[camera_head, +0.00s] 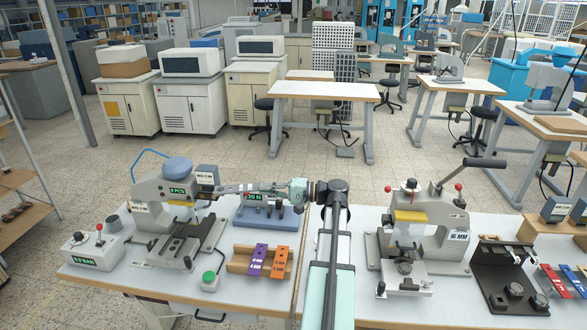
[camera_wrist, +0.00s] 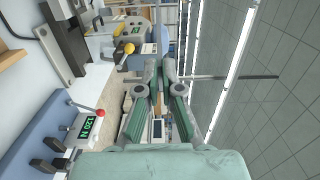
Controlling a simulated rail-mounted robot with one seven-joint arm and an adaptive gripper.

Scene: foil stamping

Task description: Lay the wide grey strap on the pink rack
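I cannot make out a wide grey strap or a pink rack in either view. My gripper (camera_head: 224,188) reaches left above the back of the near table, near the left press. In the wrist view my gripper (camera_wrist: 160,66) has its fingertips close together, and I see nothing held between them.
The left press (camera_head: 158,215) and right press (camera_head: 440,220) stand on the near table. A blue-based gauge (camera_head: 268,218) sits under my gripper; its display also shows in the wrist view (camera_wrist: 86,127). A black stand (camera_head: 492,272) is at right. Bare table (camera_head: 160,287) shows at front left.

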